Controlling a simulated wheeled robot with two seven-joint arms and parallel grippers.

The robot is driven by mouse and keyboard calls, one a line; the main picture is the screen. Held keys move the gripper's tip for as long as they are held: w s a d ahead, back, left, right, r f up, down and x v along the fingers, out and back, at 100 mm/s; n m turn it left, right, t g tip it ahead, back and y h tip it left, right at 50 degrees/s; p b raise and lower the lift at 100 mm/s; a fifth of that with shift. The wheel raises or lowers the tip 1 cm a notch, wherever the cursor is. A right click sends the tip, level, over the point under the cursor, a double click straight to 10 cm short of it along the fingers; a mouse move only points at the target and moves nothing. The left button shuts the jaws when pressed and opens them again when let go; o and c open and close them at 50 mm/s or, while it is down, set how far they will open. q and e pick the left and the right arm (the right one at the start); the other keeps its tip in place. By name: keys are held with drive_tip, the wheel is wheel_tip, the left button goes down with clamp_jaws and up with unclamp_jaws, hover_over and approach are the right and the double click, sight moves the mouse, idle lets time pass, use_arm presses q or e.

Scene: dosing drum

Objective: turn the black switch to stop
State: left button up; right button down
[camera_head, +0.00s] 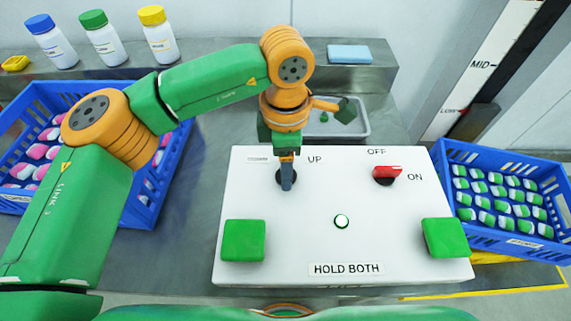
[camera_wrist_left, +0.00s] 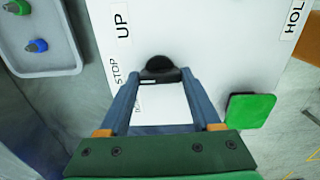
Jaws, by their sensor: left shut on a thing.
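The black switch (camera_head: 279,177) is at the upper left of the white panel (camera_head: 335,195), left of the word UP. My left gripper (camera_head: 287,187) reaches down onto it from above and hides much of it. In the left wrist view the black switch (camera_wrist_left: 159,65) sits between the tips of the two fingers, and the gripper (camera_wrist_left: 161,77) is shut on it. The STOP label (camera_wrist_left: 116,72) and the UP label (camera_wrist_left: 122,22) lie on the panel beside it. Another label between the fingers is partly hidden. My right gripper is not in view.
The panel also bears a red switch (camera_head: 387,173) by OFF and ON, a lit round button (camera_head: 341,221) and two green pads (camera_head: 243,240), (camera_head: 445,238). Blue crates (camera_head: 150,204), (camera_head: 515,242) flank it. A grey tray (camera_head: 362,130) and several bottles are behind.

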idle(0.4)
use_arm(q)
drive_tip(key=o, duration=1.4)
drive_tip(key=shift+d, duration=0.1)
drive_tip(key=shift+r, duration=0.1)
wheel_tip(320, 180, up, 7)
drive_tip(key=shift+b, duration=0.3)
